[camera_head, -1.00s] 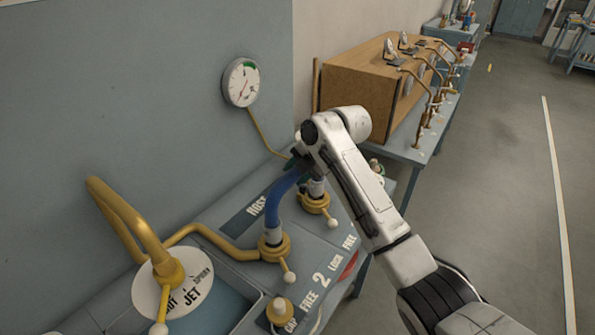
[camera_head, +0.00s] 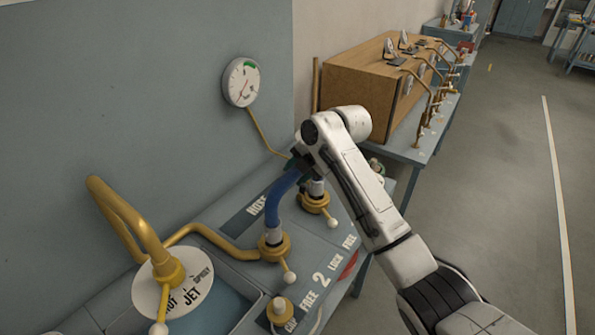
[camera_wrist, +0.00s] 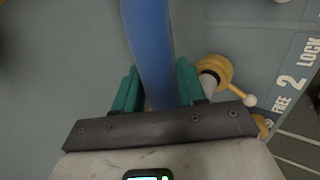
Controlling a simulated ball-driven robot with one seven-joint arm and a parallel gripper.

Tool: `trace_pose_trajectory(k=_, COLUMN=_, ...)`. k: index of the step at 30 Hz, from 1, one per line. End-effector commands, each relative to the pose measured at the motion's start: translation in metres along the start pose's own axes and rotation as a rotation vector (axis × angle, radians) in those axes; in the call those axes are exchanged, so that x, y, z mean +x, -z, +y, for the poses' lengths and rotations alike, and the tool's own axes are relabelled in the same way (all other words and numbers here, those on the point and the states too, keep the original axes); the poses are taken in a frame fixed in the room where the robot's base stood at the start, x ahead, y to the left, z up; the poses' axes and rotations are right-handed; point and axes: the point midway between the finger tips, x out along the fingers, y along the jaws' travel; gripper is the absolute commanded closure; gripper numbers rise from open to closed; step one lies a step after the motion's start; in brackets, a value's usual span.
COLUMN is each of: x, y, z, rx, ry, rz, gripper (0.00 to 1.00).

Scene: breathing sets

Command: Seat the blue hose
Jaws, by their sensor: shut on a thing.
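The blue hose (camera_head: 275,205) arches up from a brass fitting (camera_head: 272,247) on the grey bench top towards a second brass fitting (camera_head: 315,201). A pale collar joins it to the first fitting. My gripper (camera_wrist: 159,88) is shut on the blue hose, which also shows in the wrist view (camera_wrist: 148,40), between teal fingers. In the head view my arm covers the grip and the hose's upper end. A pale end piece stands in the second fitting; I cannot tell whether the hose is fully down in it.
A pressure gauge (camera_head: 241,82) hangs on the wall. A thick yellow pipe (camera_head: 130,215) and a white JET disc (camera_head: 173,290) stand at the left. A knobbed cap (camera_head: 280,309) is at the front edge. A wooden box (camera_head: 370,85) stands behind my arm.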

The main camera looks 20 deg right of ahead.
Motion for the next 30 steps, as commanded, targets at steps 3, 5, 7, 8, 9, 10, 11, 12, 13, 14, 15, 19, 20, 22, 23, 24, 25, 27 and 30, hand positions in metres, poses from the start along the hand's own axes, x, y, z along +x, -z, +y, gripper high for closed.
trace_pose_trajectory(k=3, x=-0.001, y=-0.001, z=0.002, rx=-0.001, ry=-0.003, rz=-0.002, gripper=1.0)
trace_pose_trajectory(k=5, x=-0.001, y=-0.001, z=0.001, rx=-0.001, ry=-0.003, rz=-0.002, gripper=1.0)
trace_pose_trajectory(k=7, x=0.0, y=0.0, z=0.001, rx=-0.001, ry=-0.003, rz=-0.002, gripper=1.0)
trace_pose_trajectory(k=8, x=0.0, y=-0.001, z=0.001, rx=-0.001, ry=-0.003, rz=-0.002, gripper=1.0)
trace_pose_trajectory(k=9, x=0.001, y=0.0, z=0.0, rx=-0.001, ry=-0.003, rz=-0.002, gripper=1.0)
trace_pose_trajectory(k=10, x=0.001, y=0.0, z=0.0, rx=-0.001, ry=-0.003, rz=-0.002, gripper=1.0)
trace_pose_trajectory(k=11, x=0.002, y=0.0, z=-0.001, rx=-0.001, ry=-0.003, rz=-0.002, gripper=1.0)
trace_pose_trajectory(k=12, x=0.003, y=0.0, z=-0.001, rx=-0.001, ry=-0.003, rz=-0.002, gripper=1.0)
trace_pose_trajectory(k=13, x=0.003, y=0.0, z=-0.002, rx=-0.001, ry=-0.002, rz=-0.002, gripper=1.0)
trace_pose_trajectory(k=14, x=0.004, y=0.0, z=-0.002, rx=-0.001, ry=-0.002, rz=-0.001, gripper=1.0)
trace_pose_trajectory(k=15, x=0.004, y=0.0, z=-0.003, rx=-0.001, ry=-0.002, rz=-0.001, gripper=1.0)
trace_pose_trajectory(k=19, x=0.007, y=0.0, z=-0.004, rx=-0.001, ry=-0.002, rz=-0.002, gripper=1.0)
trace_pose_trajectory(k=20, x=0.007, y=-0.001, z=-0.005, rx=-0.001, ry=-0.002, rz=-0.002, gripper=1.0)
trace_pose_trajectory(k=22, x=0.009, y=0.0, z=-0.005, rx=-0.001, ry=-0.002, rz=-0.001, gripper=1.0)
trace_pose_trajectory(k=23, x=0.009, y=0.0, z=-0.006, rx=-0.001, ry=-0.002, rz=-0.001, gripper=1.0)
trace_pose_trajectory(k=24, x=0.01, y=-0.001, z=-0.006, rx=-0.001, ry=-0.002, rz=-0.002, gripper=1.0)
trace_pose_trajectory(k=25, x=0.01, y=0.0, z=-0.007, rx=-0.001, ry=-0.002, rz=-0.002, gripper=1.0)
trace_pose_trajectory(k=27, x=0.011, y=-0.001, z=-0.008, rx=-0.001, ry=-0.002, rz=-0.002, gripper=1.0)
trace_pose_trajectory(k=30, x=0.013, y=-0.001, z=-0.009, rx=-0.001, ry=-0.003, rz=-0.002, gripper=1.0)
